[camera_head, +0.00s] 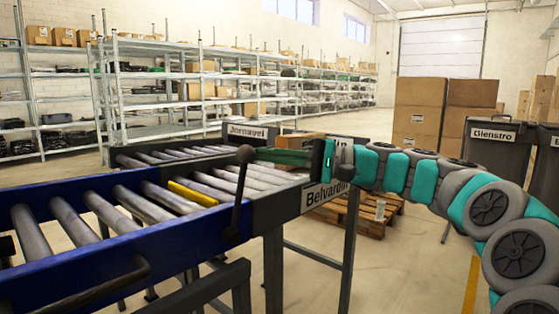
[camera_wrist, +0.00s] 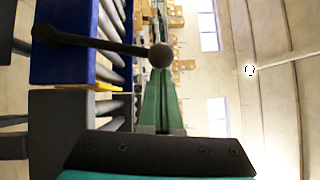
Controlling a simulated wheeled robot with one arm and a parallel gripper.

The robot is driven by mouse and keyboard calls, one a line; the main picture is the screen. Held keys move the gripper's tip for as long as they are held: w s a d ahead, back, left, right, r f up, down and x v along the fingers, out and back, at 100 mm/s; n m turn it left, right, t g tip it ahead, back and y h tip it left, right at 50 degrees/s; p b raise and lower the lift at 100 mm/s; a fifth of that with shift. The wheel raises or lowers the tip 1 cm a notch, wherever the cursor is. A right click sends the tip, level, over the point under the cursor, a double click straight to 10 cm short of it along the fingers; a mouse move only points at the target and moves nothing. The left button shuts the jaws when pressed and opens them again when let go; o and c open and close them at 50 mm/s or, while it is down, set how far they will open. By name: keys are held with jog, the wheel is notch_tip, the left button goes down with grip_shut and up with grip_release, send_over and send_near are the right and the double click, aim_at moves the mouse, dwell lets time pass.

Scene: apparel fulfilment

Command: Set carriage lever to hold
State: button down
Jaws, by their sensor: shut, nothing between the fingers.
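The lever (camera_head: 239,195) is a dark rod with a round ball knob on top, standing nearly upright at the side of the blue roller carriage (camera_head: 120,245). In the wrist view the lever (camera_wrist: 100,43) crosses from the left, with its knob in front of the fingertips. My gripper (camera_head: 260,155) has green fingers, shut and empty, pointing left with the tips just right of the knob. In the wrist view the gripper (camera_wrist: 160,78) also looks shut. I cannot tell whether the tips touch the knob. No hold marking is readable.
A grey roller section with a "Belvardin" sign (camera_head: 322,196) adjoins the carriage. A "Jernavel" sign (camera_head: 248,132) stands behind, and a "Glenstro" bin (camera_head: 492,150) is at right. A pallet (camera_head: 365,218) lies on the floor beyond my arm. Shelving lines the back.

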jog(key=s+a+r+n+h+b, duration=0.1)
jog(key=s+a+n+h, duration=0.3)
jog(key=s, duration=0.5)
jog(key=shift+s+a+r+n+t+h+b, duration=0.2)
jog(key=shift+a+r+n+t+h+b, duration=0.2)
jog(key=shift+a+n, duration=1)
jog(key=shift+a+f+m, duration=0.1)
jog(key=shift+a+m, duration=0.2)
jog(key=w+r+p+v, duration=0.1)
jog(key=w+p+v, duration=0.1)
jog(key=v, duration=1.1)
jog(key=shift+w, duration=0.55)
jog(key=shift+d, duration=0.15)
